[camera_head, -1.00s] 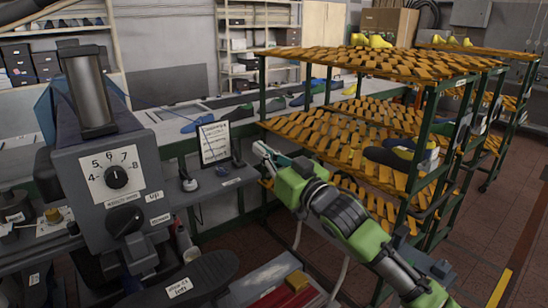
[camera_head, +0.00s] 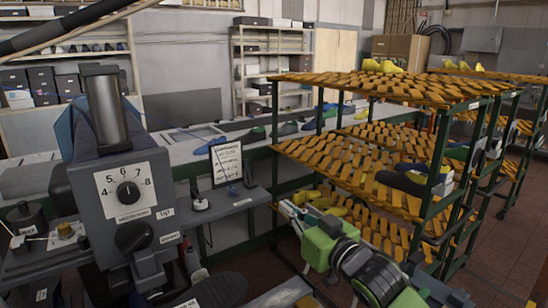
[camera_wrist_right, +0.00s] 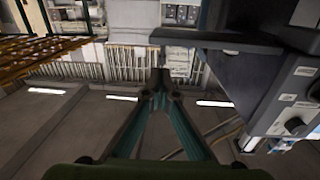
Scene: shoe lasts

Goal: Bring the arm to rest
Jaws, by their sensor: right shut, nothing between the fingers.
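My right arm is green and comes in from the lower right in the head view. Its gripper (camera_head: 290,211) points up and to the left, in front of the left side of the shelf rack. In the right wrist view the two fingers of the right gripper (camera_wrist_right: 161,75) meet at their tips, with nothing between them. My left gripper is not in view.
A rack (camera_head: 350,150) with slatted orange shelves holds shoe lasts (camera_head: 402,182) close to the right arm. A grey machine (camera_head: 125,180) with a numbered dial stands at left. A long bench (camera_head: 180,147) runs behind. Brown floor (camera_head: 495,245) is open at right.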

